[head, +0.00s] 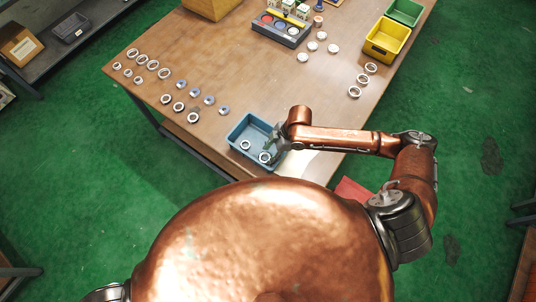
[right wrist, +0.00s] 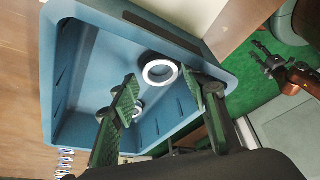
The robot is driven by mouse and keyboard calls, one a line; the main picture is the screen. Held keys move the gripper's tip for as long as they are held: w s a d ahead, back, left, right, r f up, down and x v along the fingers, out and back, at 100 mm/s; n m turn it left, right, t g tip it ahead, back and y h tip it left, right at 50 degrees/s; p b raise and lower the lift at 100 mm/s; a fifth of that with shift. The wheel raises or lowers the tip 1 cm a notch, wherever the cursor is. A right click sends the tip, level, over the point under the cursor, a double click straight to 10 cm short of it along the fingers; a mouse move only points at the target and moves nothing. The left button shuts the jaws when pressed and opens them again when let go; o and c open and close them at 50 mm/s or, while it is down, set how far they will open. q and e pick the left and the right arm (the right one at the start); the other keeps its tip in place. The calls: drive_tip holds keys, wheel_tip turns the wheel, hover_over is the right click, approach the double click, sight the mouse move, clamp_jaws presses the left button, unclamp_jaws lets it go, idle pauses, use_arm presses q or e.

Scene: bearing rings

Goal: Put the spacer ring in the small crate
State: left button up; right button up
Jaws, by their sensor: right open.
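The small blue crate (head: 235,131) stands at the table's near edge and fills much of the right wrist view (right wrist: 62,75). Two metal rings lie in it, one (head: 245,145) to the left and one (head: 265,157) at the near right. In the right wrist view, a larger-looking ring (right wrist: 147,75) shows beyond the fingertips, and another (right wrist: 138,111) is partly hidden by a finger. I cannot tell which is the spacer ring. My right gripper (right wrist: 161,84) is open and empty over the crate. My left gripper (right wrist: 265,60) is small at the right of the wrist view.
Several rings and nuts (head: 180,106) stand in rows left of the crate. More rings (head: 355,92) lie at the right edge. The table's middle is clear.

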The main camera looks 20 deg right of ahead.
drive_tip(key=v, duration=1)
drive_tip(key=shift+r, duration=0.25)
